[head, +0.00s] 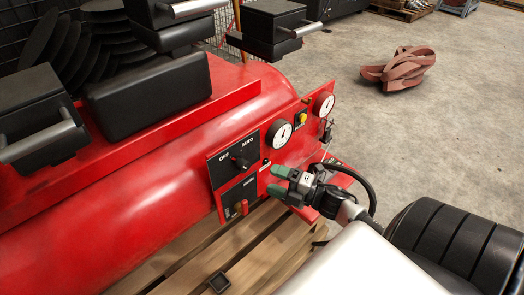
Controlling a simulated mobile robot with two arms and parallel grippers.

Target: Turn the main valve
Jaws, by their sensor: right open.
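A red compressor tank (150,160) fills the left half of the head view, with a control panel on its right end. The panel has a black OFF/AUTO knob (240,163), a red-handled control (241,207) below it, and a yellow control (303,116) between two gauges. I cannot tell which control is the main valve. A small fitting (327,132) stands below the right gauge. My right gripper (275,181) is open and looks empty. Its green fingertips point left, in front of the panel, right of the knob; contact is unclear. My left gripper is not in view.
Two white gauges (279,135) (324,104) stick out from the panel. A wooden pallet (255,245) lies under the tank. Black housings with silver handles (45,135) stand above it.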

